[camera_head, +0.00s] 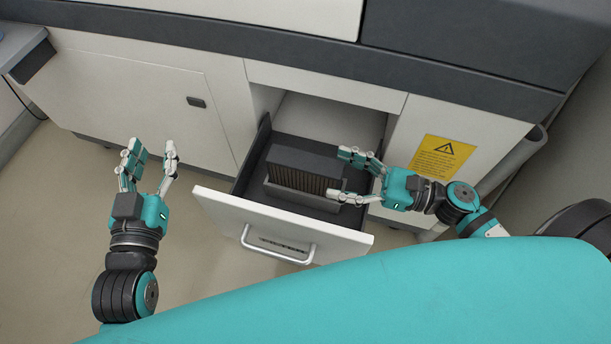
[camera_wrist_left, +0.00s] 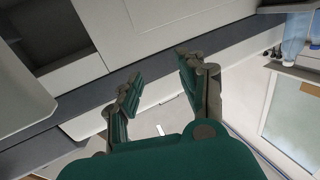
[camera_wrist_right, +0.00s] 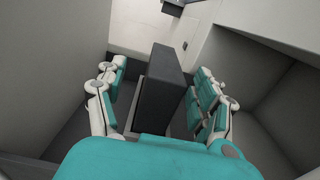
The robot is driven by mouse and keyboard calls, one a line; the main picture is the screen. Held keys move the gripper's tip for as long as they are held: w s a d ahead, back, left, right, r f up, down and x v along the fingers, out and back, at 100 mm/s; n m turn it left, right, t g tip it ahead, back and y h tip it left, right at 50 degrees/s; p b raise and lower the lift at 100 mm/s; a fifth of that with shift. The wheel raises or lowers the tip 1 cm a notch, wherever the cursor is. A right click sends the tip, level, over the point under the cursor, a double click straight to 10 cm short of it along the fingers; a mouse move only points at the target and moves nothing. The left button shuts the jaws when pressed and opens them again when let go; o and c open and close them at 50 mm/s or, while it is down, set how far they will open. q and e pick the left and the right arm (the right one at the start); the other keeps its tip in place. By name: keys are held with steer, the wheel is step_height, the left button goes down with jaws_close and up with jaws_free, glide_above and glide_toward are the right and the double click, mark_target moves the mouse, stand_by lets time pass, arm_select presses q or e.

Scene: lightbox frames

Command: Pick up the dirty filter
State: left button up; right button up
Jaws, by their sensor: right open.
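The dirty filter (camera_head: 300,165), a dark block with brown pleats, stands in a grey holder (camera_head: 318,200) inside the open drawer (camera_head: 285,224). My right gripper (camera_head: 341,173) is open at the right end of the filter. In the right wrist view, the filter (camera_wrist_right: 163,88) lies between the spread fingers of my right gripper (camera_wrist_right: 160,88), with gaps visible on both sides. My left gripper (camera_head: 147,160) is open and empty, left of the drawer and above the floor. The left wrist view shows its fingers (camera_wrist_left: 158,80) apart with nothing between them.
The drawer front has a metal handle (camera_head: 278,247) and stands out from the white cabinet (camera_head: 130,85). A yellow warning sign (camera_head: 437,157) is on the panel to the right. The drawer walls are close to my right gripper. Free floor (camera_head: 60,190) lies to the left.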

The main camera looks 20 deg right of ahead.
mark_target(311, 162)
steer(key=shift+w+a, duration=0.45)
steer(key=shift+a, duration=0.15)
steer(key=x, duration=0.4)
steer(key=shift+w+d+f, duration=0.1)
steer(key=shift+w+f, duration=0.1)
steer(key=shift+w, duration=0.2)
steer(key=shift+w+a, duration=0.25)
steer(key=shift+a, duration=0.2)
arm_select(q)
steer(key=shift+d+r+t+h, duration=0.15)
steer(key=shift+r+t, duration=0.15)
steer(key=shift+r, duration=0.25)
steer(key=shift+d+r+t+h, duration=0.15)
steer(key=shift+r+t, duration=0.15)
steer(key=shift+r, duration=0.25)
arm_select(e)
jaws_close()
